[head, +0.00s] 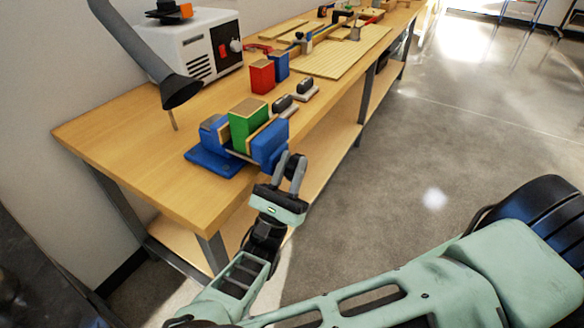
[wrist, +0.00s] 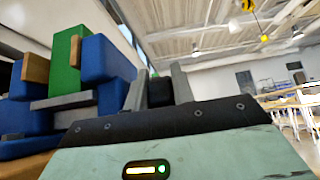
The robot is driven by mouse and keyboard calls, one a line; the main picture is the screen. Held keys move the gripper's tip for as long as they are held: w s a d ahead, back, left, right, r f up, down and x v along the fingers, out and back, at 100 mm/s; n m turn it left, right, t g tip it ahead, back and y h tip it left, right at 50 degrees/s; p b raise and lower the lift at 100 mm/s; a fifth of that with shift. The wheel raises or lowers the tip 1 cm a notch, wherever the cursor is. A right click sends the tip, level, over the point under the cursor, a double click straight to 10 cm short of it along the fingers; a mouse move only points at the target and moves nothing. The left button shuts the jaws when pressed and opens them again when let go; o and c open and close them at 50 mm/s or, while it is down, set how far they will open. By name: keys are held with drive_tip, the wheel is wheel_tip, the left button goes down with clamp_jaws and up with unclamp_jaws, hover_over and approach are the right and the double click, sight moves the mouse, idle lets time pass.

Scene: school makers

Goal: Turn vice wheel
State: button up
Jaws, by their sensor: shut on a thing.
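The blue vice (head: 213,162) is mounted at the near front corner of the wooden workbench, with a green block (head: 247,122) between its jaws. It also shows at the left of the wrist view (wrist: 108,60). My gripper (head: 289,168) is at the front of the vice, just off the bench edge. In the wrist view its two grey fingers (wrist: 160,88) stand either side of a dark piece, the vice wheel (wrist: 159,91), and are shut on it. The wheel is mostly hidden by the fingers and the gripper body.
Behind the vice on the bench (head: 128,128) are a red block (head: 262,77), a blue block (head: 280,66) and small dark-topped items (head: 282,103). A white machine (head: 192,48) and a dark lamp-like hood (head: 181,91) stand farther back. The floor (head: 440,130) to the right is clear.

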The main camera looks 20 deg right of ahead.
drive_tip(key=shift+w+a, duration=0.15)
drive_tip(key=shift+a, duration=0.05)
drive_tip(key=o, duration=0.7)
drive_tip(key=b+v, duration=0.3)
drive_tip(key=v, duration=1.4)
drive_tip(key=shift+f, duration=0.35)
